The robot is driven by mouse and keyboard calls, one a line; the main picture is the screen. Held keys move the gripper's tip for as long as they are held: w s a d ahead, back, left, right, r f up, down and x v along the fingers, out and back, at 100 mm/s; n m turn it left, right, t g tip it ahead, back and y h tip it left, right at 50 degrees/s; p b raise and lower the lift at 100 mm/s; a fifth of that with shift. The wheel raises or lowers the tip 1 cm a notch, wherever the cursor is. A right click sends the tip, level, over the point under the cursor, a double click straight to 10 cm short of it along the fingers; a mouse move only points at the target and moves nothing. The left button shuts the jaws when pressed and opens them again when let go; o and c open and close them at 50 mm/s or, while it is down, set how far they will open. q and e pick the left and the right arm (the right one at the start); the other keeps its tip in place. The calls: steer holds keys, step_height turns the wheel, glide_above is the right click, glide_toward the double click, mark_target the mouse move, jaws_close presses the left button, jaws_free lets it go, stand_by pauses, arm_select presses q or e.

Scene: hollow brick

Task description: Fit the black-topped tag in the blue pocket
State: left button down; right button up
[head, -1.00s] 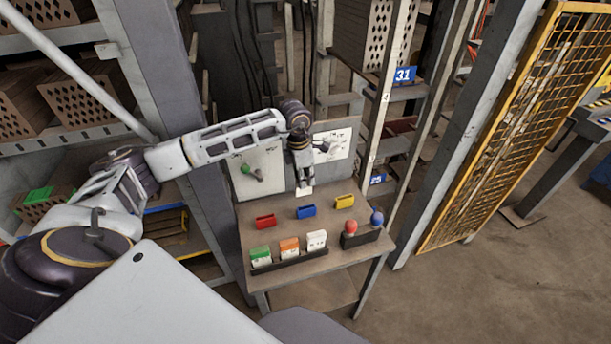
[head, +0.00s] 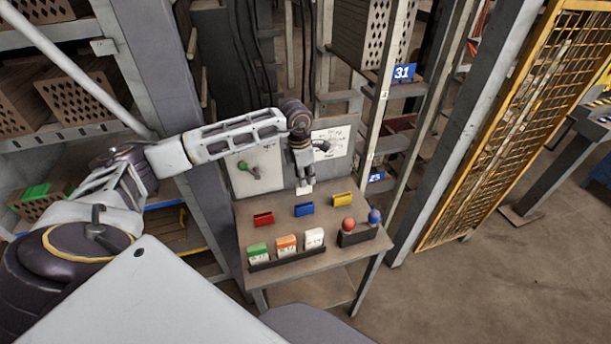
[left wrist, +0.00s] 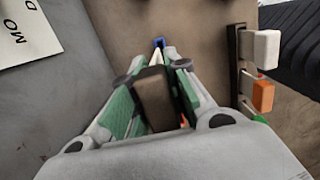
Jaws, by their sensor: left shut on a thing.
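My left gripper (head: 304,181) is shut on the black-topped tag. The tag's white lower part (head: 304,190) shows just below the fingertips in the head view. In the left wrist view its dark top (left wrist: 155,97) sits between the green-padded fingers. The blue pocket (head: 304,209) stands on the table, a little nearer the front than the held tag in the head view. In the left wrist view the blue pocket (left wrist: 158,42) shows just beyond the fingertips, partly hidden. I cannot tell the height gap between tag and pocket. My right gripper is not in view.
A red pocket (head: 263,219) and a yellow pocket (head: 342,199) flank the blue one. Green (head: 257,251), orange (head: 287,243) and white (head: 314,238) tags stand in a front rack. A dark holder (head: 356,237) with red and blue knobs is at right. A panel stands behind.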

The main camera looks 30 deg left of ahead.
mark_target(306, 191)
arm_select(q)
steer(key=shift+f+b, duration=0.75)
steer(key=shift+f, duration=0.9)
steer(key=shift+f+b, duration=0.4)
steer(key=shift+f, duration=0.35)
steer(key=shift+r, duration=0.1)
steer(key=shift+f, duration=0.3)
steer(key=shift+f+b, duration=0.25)
steer(key=shift+b, duration=0.05)
steer(key=shift+f, duration=0.25)
steer(key=shift+f+b, duration=0.45)
steer(key=shift+b, duration=0.1)
steer(key=shift+f+b, duration=0.35)
steer(key=shift+f, duration=0.15)
steer(key=shift+f+b, duration=0.4)
steer(key=shift+f, duration=0.15)
stand_by(0.4)
